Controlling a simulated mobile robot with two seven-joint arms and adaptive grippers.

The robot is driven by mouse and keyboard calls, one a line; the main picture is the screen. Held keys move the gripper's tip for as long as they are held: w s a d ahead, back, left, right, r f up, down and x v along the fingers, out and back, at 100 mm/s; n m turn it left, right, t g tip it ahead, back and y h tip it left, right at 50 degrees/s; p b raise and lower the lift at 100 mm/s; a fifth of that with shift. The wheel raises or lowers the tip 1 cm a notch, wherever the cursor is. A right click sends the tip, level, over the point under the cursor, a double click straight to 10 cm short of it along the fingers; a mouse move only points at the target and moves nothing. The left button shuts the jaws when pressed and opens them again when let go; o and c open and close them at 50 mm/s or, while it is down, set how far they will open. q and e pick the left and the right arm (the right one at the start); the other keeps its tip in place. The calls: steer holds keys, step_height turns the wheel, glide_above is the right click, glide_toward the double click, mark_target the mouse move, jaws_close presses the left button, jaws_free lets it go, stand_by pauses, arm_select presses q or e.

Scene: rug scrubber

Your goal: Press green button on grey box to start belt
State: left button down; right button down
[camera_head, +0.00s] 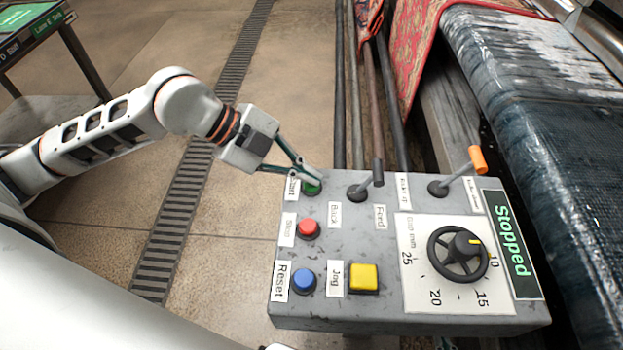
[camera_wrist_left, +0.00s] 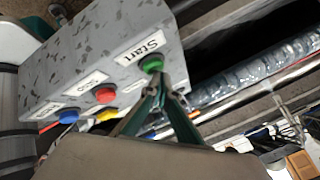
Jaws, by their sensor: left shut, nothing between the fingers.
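The grey box (camera_head: 375,310) stands in front of me with labelled buttons, levers and a dial. The green button (camera_head: 312,187) sits at its upper left corner beside a label partly hidden by my gripper. In the left wrist view the green button (camera_wrist_left: 152,64) is next to the label "Start". My left gripper (camera_head: 308,176) is shut and empty, its fingertips right at the green button. In the left wrist view the fingertips (camera_wrist_left: 158,78) overlap the button's near edge; I cannot tell whether they touch it.
Close by on the box are a red button (camera_head: 308,229), a blue button (camera_head: 303,281), a yellow button (camera_head: 363,278) and a black lever (camera_head: 377,172). A display (camera_head: 514,244) reads "Stopped". The belt (camera_head: 520,120) runs along the right, with a red rug (camera_head: 412,50) beside it.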

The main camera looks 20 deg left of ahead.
arm_select(q)
steer(key=shift+f, duration=0.2)
arm_select(e)
steer(key=shift+w+d+r, duration=0.1)
steer(key=shift+w+r, duration=0.05)
steer(key=shift+w, duration=0.15)
arm_select(q)
steer(key=shift+r, duration=0.1)
arm_select(e)
steer(key=shift+w+r, duration=0.1)
arm_select(q)
steer(key=shift+r+p, duration=0.3)
steer(key=shift+r, duration=0.05)
steer(key=shift+r+p, duration=0.45)
steer(key=shift+r, duration=0.1)
arm_select(e)
steer(key=shift+w+r, duration=0.2)
steer(key=shift+r, duration=0.9)
